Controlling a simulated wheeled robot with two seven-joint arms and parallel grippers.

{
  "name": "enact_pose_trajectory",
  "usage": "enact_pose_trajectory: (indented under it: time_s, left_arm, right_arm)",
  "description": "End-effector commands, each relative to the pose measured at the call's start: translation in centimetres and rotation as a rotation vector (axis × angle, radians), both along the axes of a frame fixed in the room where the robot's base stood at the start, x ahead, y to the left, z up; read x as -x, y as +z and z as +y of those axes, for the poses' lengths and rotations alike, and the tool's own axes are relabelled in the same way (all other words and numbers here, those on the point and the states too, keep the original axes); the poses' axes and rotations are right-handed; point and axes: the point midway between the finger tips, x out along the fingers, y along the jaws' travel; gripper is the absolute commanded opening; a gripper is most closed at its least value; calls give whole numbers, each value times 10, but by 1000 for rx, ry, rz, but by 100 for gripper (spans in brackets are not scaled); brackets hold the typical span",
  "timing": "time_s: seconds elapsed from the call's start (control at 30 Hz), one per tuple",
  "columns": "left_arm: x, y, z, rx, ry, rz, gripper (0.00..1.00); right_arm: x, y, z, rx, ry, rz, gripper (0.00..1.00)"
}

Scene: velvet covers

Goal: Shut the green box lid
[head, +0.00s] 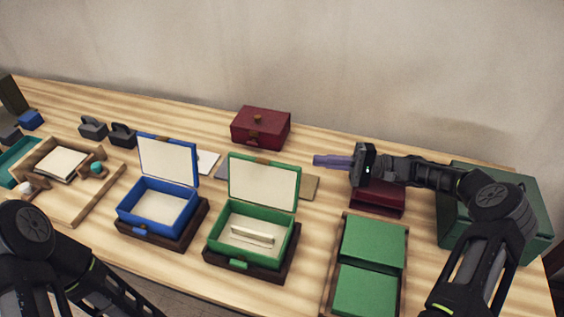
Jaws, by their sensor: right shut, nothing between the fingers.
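The green box (248,235) stands on a dark base near the front middle of the table. Its lid (264,182) is up, hinged at the back and showing a pale lining. A pale bar-shaped item (252,236) lies inside the box. My right gripper (322,161) is shut and empty, with its purplish fingers pointing left. In the picture it is to the right of the raised lid and a little higher, apart from it. My left arm comes in at the lower left, and its gripper is out of the picture.
A blue box (158,205) with its lid up stands left of the green one. A closed dark red box (261,128) is at the back. A tray with green panels (371,250) lies to the right, and a large dark green case (530,217) is at far right.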

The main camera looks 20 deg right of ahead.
Motion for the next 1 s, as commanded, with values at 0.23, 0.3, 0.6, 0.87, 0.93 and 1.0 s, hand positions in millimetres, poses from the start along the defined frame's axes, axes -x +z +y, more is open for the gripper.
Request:
enact_pose_trajectory:
  time_s: [0.23, 0.3, 0.6, 0.87, 0.93, 1.0]
  left_arm:
    - [0, 3, 0, 0, 0, 0, 50]
    - [0, 6, 0, -1, 1, 1, 50]
    - [3, 25, 1, -6, 2, 8, 50]
    - [6, 48, 3, -11, 5, 18, 50]
    - [6, 53, 3, -14, 6, 21, 50]
    - [6, 58, 4, -15, 6, 23, 50]
  right_arm:
    - [-2, 1, 6, 0, 3, 1, 0]
    - [-3, 2, 12, 0, 5, 1, 0]
    - [-18, 8, 56, -1, 4, 0, 0]
    - [-25, 15, 100, -2, 1, 4, 0]
    - [-15, 17, 105, -2, 1, 4, 0]
    - [-9, 18, 109, 0, 0, 3, 0]
